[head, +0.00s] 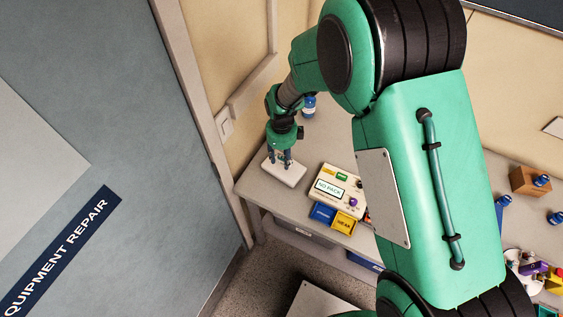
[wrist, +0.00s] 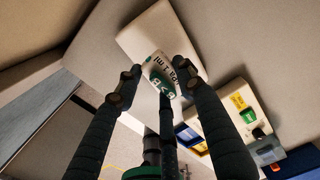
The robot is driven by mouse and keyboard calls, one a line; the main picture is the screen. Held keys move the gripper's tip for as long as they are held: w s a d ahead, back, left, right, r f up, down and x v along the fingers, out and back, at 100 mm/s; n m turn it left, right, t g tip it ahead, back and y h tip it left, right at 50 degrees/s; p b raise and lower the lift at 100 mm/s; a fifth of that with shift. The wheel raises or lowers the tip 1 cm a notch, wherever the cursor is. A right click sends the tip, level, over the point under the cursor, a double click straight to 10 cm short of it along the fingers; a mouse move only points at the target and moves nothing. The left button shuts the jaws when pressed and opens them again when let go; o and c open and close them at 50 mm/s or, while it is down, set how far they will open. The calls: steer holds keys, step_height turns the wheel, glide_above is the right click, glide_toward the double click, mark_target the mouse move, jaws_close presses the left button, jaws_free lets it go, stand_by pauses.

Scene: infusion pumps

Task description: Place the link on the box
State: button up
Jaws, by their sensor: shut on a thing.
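My gripper (head: 280,160) points down at the left end of the table, its fingertips at a pale, flat, rounded block (head: 283,174). No thing is clearly marked as the link or the box. A white device (head: 329,186) reading "NO PACK" lies to the right; it also shows in the wrist view (wrist: 232,110).
A blue bottle (head: 309,105) stands behind my gripper. A brown block (head: 527,181) and blue-capped items are at right. The wall borders the table's left end.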

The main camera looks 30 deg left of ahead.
mark_target(282, 159)
steer(key=shift+w+a, duration=0.15)
steer(key=shift+f, duration=1.75)
steer(key=shift+f, duration=0.15)
steer(key=o, duration=1.2)
steer(key=shift+c, duration=0.2)
steer(key=shift+r, duration=0.2)
step_height(282, 159, up, 12)
steer(key=shift+f, duration=0.1)
